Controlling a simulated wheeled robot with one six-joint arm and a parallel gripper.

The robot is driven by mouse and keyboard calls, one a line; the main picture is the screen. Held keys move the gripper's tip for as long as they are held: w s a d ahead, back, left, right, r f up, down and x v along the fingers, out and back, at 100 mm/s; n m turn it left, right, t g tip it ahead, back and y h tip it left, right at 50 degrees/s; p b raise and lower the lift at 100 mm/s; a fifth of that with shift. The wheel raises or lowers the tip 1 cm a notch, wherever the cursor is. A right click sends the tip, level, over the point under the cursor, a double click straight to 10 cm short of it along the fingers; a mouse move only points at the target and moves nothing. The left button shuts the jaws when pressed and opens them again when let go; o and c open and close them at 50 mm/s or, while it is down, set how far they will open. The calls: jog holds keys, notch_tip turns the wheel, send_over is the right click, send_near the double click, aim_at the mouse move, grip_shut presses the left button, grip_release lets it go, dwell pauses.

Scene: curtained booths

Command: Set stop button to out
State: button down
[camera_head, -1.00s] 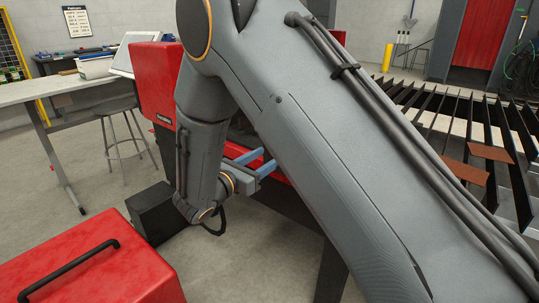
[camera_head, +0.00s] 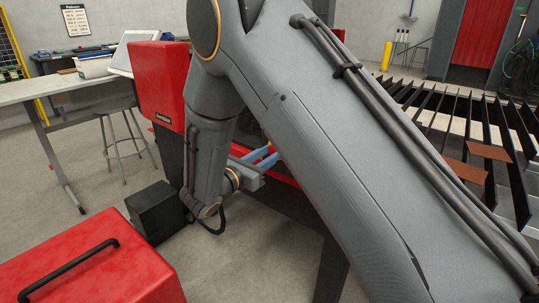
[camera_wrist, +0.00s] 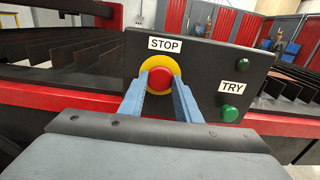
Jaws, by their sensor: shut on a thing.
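The stop button (camera_wrist: 160,79) is a red mushroom knob on a yellow ring, under a white STOP label (camera_wrist: 165,45) on a black panel (camera_wrist: 205,75). In the wrist view my gripper (camera_wrist: 161,88) has one blue finger at each side of the red knob, and it is shut on the knob. Whether the knob is in or out cannot be told from this angle. In the head view my gripper (camera_head: 262,156) shows only in part by the red machine; my arm hides the panel and the button.
Beside the stop button the panel has a green button (camera_wrist: 229,113) with a TRY label (camera_wrist: 233,88) and another green button (camera_wrist: 239,64). Black slats (camera_head: 450,120) lie behind. A red box with a black handle (camera_head: 95,260) stands at the front left. A stool (camera_head: 125,140) stands by the table.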

jog(key=shift+s+a, duration=0.4)
jog(key=shift+s, duration=0.1)
jog(key=c, duration=1.3)
grip_release()
jog(key=v, duration=0.8)
jog(key=shift+s, duration=0.1)
